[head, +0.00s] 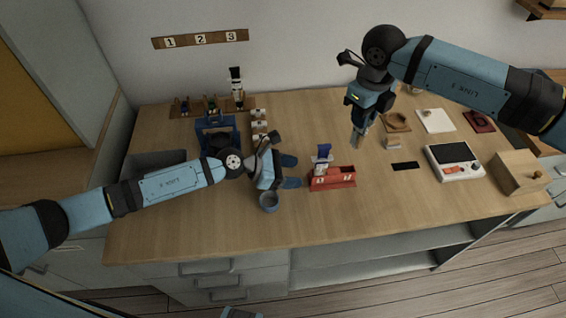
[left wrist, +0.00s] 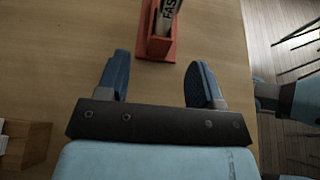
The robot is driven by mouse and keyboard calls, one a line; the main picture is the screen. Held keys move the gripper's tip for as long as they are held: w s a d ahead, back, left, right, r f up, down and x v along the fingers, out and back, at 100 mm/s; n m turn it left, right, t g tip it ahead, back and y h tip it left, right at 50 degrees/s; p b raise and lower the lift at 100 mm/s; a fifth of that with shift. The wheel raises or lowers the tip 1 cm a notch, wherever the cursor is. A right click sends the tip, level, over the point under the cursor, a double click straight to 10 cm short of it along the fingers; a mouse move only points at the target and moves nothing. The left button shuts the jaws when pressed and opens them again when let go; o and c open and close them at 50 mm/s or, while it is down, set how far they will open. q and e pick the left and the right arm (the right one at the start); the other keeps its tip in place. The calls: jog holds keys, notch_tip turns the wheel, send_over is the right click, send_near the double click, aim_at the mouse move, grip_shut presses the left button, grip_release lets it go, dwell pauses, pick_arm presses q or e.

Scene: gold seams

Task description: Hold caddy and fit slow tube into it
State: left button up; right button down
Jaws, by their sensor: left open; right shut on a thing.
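The red caddy (head: 334,183) stands on the table near its middle, with white labels on its front. A tube with a blue top (head: 322,160) stands in its left part; in the left wrist view, this white tube (left wrist: 167,14) shows letters starting "FAS". My left gripper (head: 291,172) is open and empty just left of the caddy; in the left wrist view the caddy (left wrist: 158,48) lies ahead, between and beyond the fingertips. My right gripper (head: 357,132) is shut on a slim grey thing above the table, behind and right of the caddy. No label on it is readable.
A grey cup (head: 269,201) stands close below my left gripper. A blue holder (head: 217,133) and a rack with a tall black-and-white piece (head: 236,88) are behind left. A white device (head: 455,162), black strip (head: 405,166) and wooden box (head: 517,172) are at right.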

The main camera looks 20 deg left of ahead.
aim_at(311, 175)
pick_arm(q)
jog(key=x, duration=0.6)
jog(key=c, duration=1)
jog(key=shift+c, duration=0.2)
pick_arm(e)
notch_tip(311, 175, down, 2)
jog(key=n, duration=0.8)
jog(key=f+n, duration=0.1)
jog(key=n, duration=0.2)
jog(key=shift+f+n, duration=0.35)
jog(key=shift+n, duration=0.05)
jog(key=shift+f, duration=2.35)
